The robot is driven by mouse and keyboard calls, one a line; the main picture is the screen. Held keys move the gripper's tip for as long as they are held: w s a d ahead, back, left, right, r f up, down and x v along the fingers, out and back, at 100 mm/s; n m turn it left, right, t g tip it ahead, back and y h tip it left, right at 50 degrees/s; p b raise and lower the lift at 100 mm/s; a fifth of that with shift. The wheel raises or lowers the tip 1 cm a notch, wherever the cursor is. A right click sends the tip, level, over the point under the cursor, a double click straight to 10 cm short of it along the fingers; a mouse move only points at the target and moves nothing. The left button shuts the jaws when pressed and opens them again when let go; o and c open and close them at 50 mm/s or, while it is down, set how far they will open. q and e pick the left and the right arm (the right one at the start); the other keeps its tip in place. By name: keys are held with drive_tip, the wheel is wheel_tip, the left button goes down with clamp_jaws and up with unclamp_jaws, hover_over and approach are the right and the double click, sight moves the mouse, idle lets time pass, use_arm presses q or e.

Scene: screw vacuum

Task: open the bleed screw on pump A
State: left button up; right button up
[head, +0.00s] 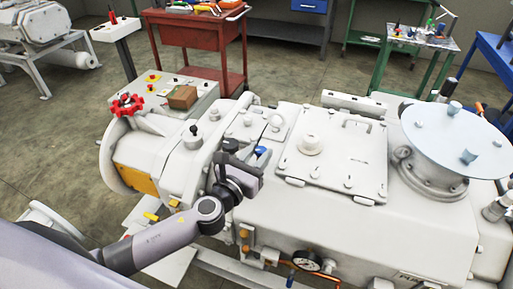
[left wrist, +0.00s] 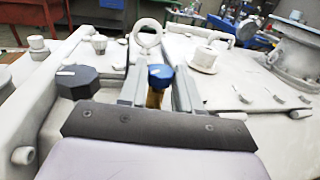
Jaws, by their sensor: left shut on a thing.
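The pump is a large pale grey machine (head: 320,220). The bleed screw (left wrist: 160,76) has a blue top with a white mark and a brass-coloured body below. It sits between the two fingers of my left gripper (left wrist: 160,90), which is shut on it. In the head view, my left gripper (head: 254,160) is over the left part of the pump's top, and the blue top of the screw (head: 263,151) shows only partly. A black knob with a pale mark (left wrist: 77,80) stands just left of the fingers. My right gripper is in neither view.
A lifting eye (left wrist: 148,34) stands just beyond the fingers. A raised cover with a round knob (head: 311,144) lies to the right, then a round disc-shaped flange (head: 458,137). A red handwheel (head: 126,105) and a pressure gauge (head: 308,262) are on nearby parts.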

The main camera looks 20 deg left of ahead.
use_arm(q)
drive_tip(key=n+y, duration=0.1)
drive_tip(key=y, duration=0.1)
drive_tip(key=n+y, duration=0.2)
drive_tip(key=d+n+y, duration=0.1)
drive_tip(key=y, duration=0.2)
drive_tip(key=shift+n, duration=0.3)
drive_tip(key=shift+w+d+n+g+y+b, duration=0.1)
drive_tip(key=shift+n+g+y+b, duration=0.15)
drive_tip(key=shift+n+g+y, duration=0.65)
drive_tip(key=shift+n+g+y+b, duration=0.25)
drive_tip(key=shift+n+y, duration=0.75)
drive_tip(key=shift+y, duration=1.2)
drive_tip(key=o, duration=1.1)
drive_tip(key=shift+c, duration=0.2)
